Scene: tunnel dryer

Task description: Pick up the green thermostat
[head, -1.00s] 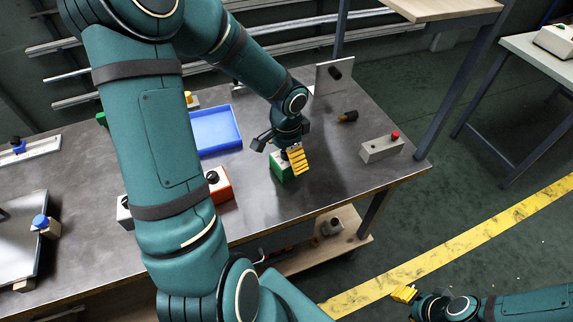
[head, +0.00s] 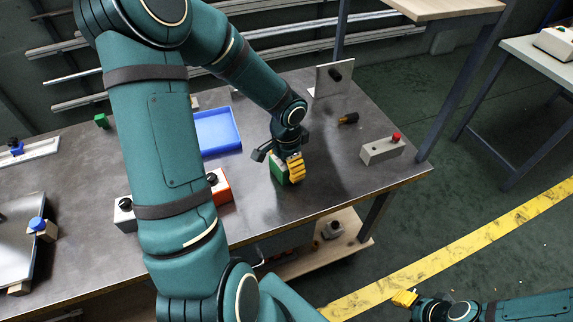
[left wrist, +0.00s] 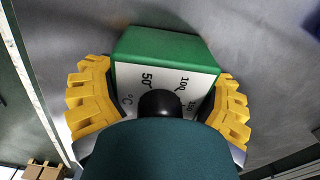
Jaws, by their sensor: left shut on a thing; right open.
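The green thermostat (head: 278,169) is a green box with a white scale face and a black knob. It sits on the grey metal table, partly hidden behind my gripper in the head view. In the left wrist view the thermostat (left wrist: 165,46) lies between the two yellow fingers, with numbers showing on its face. My left gripper (head: 293,169) is shut on the thermostat from above. I cannot tell any gap between the box and the table. My right gripper (head: 405,298) is open and empty, off the table at the lower right, over the floor.
A blue tray (head: 218,134) and a red-orange box with a black knob (head: 222,187) stand left of the thermostat. A grey box with a red button (head: 382,149) stands to the right. An upright plate (head: 334,79) and a dark cylinder (head: 349,118) are behind. Table between them is clear.

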